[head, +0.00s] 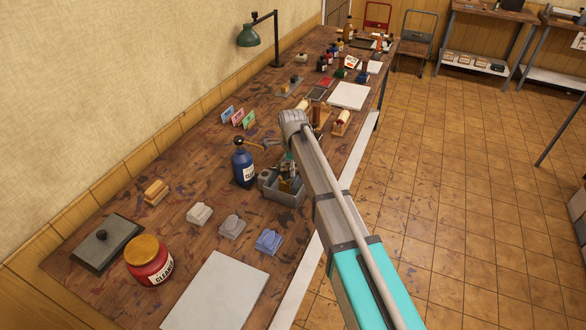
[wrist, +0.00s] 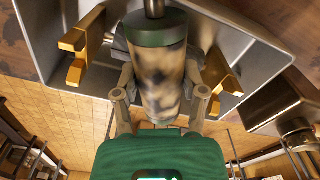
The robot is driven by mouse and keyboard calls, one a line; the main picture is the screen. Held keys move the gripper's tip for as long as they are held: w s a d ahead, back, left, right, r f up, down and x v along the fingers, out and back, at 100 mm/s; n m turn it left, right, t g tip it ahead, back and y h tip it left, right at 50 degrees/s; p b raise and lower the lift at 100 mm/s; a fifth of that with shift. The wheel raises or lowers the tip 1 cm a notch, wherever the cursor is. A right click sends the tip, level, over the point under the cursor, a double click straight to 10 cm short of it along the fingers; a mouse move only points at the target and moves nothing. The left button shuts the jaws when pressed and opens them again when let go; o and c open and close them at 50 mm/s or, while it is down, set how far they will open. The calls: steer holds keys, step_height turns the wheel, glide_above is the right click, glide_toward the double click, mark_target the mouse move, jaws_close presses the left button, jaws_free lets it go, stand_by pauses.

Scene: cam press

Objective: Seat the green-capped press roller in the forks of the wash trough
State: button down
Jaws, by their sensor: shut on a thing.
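In the wrist view the press roller (wrist: 160,80) has a dark green cap (wrist: 155,28), a metal shaft at its top end and a cream barrel stained black. My gripper (wrist: 160,72) is shut on the barrel, one finger on each side. The grey wash trough (wrist: 262,55) lies behind the roller. Its ochre forks stand apart from the barrel, the left fork (wrist: 78,52) and the right fork (wrist: 222,74). The roller's length runs up the picture, between the forks; its height over them is unclear. In the head view the trough (head: 285,195) shows, but my arm mostly hides gripper and roller.
A blue bottle (head: 243,165) stands close left of the trough. Grey and blue blocks (head: 268,241) and a red cleaner jar (head: 149,262) are nearer. A wooden stand (head: 341,122) with a roller lies beyond. The white sheet (head: 216,292) is clear.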

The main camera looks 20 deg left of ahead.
steer(key=shift+r, duration=0.1)
stand_by(0.3)
step_height(320, 180, up, 3)
steer(key=p, duration=0.3)
steer(key=s+d+r+p, duration=0.7)
steer(key=s+r+p, duration=0.2)
steer(key=s+p, duration=0.1)
steer(key=shift+s+d+r, duration=0.2)
steer(key=shift+s+r, duration=0.2)
steer(key=shift+s, duration=0.5)
steer(key=shift+f, duration=0.15)
step_height(320, 180, down, 4)
steer(key=b, duration=0.4)
steer(key=shift+f+b, duration=0.25)
steer(key=shift+b, duration=0.15)
